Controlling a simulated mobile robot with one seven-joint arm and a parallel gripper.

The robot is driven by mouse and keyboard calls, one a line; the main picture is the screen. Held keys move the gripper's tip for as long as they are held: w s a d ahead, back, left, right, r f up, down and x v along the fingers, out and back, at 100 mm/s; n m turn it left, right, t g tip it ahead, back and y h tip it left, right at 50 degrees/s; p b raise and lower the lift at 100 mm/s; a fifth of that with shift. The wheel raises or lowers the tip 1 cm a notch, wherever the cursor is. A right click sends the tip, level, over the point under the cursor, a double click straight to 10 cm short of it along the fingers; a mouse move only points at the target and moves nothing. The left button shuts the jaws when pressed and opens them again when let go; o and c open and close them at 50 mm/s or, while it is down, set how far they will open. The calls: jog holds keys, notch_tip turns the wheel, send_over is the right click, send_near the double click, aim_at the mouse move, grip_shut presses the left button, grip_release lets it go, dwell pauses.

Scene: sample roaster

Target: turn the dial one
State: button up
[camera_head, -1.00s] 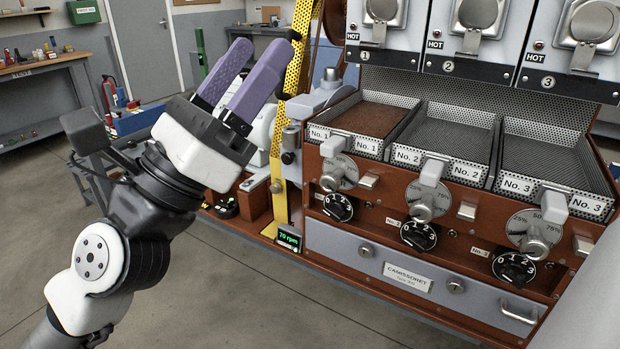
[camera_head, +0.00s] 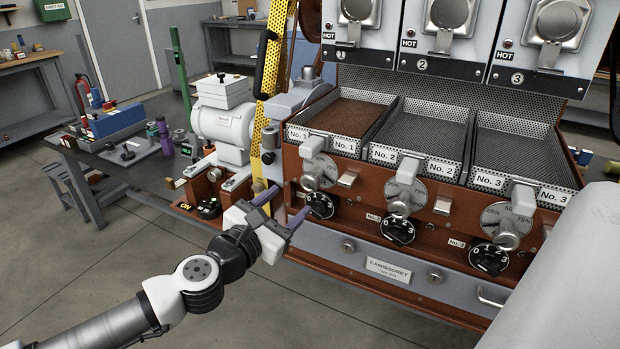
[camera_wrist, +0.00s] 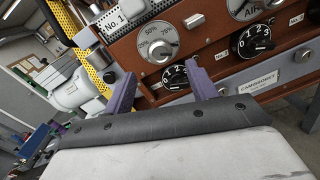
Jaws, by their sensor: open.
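Dial one is the black numbered dial (camera_head: 319,205) at the left end of the red-brown panel, below the No. 1 tray and its percent disc. My gripper (camera_head: 284,203) is open and empty, just left of dial one, with its purple fingers pointing toward the panel. In the wrist view dial one (camera_wrist: 176,78) shows between and beyond the two fingertips (camera_wrist: 160,82); its lower part is near the finger line. I cannot tell whether either finger touches it.
The percent lever disc (camera_head: 319,171) sits right above dial one. Dial two (camera_head: 398,231) and dial three (camera_head: 491,259) are to the right. A yellow perforated post (camera_head: 268,60) and a motor (camera_head: 222,128) stand left. A grey drawer front (camera_head: 390,268) lies below.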

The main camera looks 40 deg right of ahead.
aim_at(307, 185)
jog(key=p+x, duration=0.2)
jog(key=x, duration=0.7)
jog(key=shift+d, duration=0.1)
jog(key=c, duration=1)
